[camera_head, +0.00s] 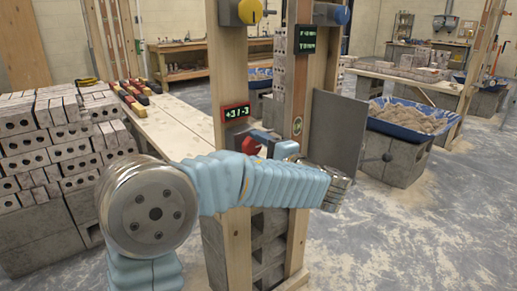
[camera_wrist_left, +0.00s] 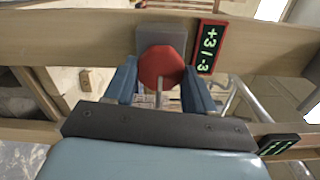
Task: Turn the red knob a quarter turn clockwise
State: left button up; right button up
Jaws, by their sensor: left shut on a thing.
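The red knob (camera_head: 251,146) sits on a grey mount on the wooden post, just below a red-framed display (camera_head: 236,112) reading "+3 / -3". In the left wrist view the red knob (camera_wrist_left: 161,66) is a faceted red disc in front of its grey plate. The blue fingers of my left gripper (camera_wrist_left: 160,80) stand on either side of it and are shut on it. In the head view my left gripper (camera_head: 262,141) is partly hidden behind my own blue-sleeved arm, with a bit of the knob showing. My right gripper is in neither view.
A yellow knob (camera_head: 250,11) and a blue knob (camera_head: 341,14) sit higher on the posts, with a green-lit display (camera_head: 307,40) between. A grey panel (camera_head: 336,132) stands to the right. Stacked blocks (camera_head: 48,150) are at left; a blue tub (camera_head: 410,115) stands right.

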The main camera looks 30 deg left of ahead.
pick_arm(q)
jog(key=o, duration=1)
jog(key=shift+o, duration=0.2)
jog(key=b+v, duration=0.1)
jog(key=v, duration=1.3)
jog(key=shift+b, duration=0.4)
jog(key=shift+f, duration=0.1)
